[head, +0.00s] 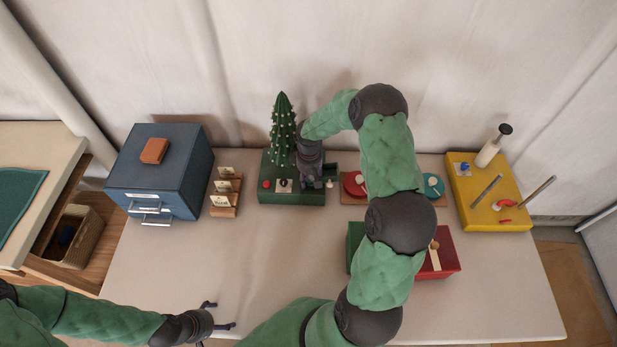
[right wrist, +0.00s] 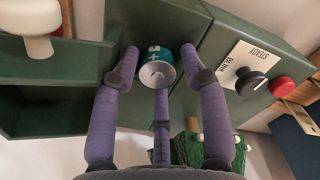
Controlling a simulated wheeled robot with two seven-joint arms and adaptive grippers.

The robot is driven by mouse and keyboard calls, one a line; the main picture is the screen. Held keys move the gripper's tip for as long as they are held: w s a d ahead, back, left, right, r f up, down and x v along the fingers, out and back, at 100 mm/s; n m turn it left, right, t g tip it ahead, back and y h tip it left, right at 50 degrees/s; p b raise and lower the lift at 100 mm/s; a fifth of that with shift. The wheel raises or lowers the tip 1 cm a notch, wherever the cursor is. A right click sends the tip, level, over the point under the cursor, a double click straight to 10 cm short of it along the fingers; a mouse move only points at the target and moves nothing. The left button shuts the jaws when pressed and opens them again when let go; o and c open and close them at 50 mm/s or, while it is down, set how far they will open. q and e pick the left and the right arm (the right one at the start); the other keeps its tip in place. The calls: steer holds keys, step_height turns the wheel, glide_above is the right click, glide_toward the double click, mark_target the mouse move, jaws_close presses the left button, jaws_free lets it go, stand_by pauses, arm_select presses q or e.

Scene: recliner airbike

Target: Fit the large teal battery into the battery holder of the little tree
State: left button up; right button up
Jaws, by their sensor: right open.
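The little tree (head: 283,130) stands on a dark green base (head: 292,197) at the back middle of the table. In the right wrist view, the large teal battery (right wrist: 157,68) sits end-on at the green base, with its pale end facing the camera. I cannot tell how deep it is in the holder. My right gripper (head: 312,178) is open, pointing down at the right part of the base, its purple fingers around the battery. In the head view this gripper hides the battery. My left gripper (head: 219,315) is open and empty near the table's front edge.
A blue cabinet (head: 160,180) and a card rack (head: 225,195) stand left, a yellow board (head: 488,205) right.

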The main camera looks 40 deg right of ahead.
mark_target(310, 178)
step_height(310, 178, up, 6)
steer(key=shift+d+r, duration=0.15)
steer(key=shift+r, duration=0.85)
stand_by(0.5)
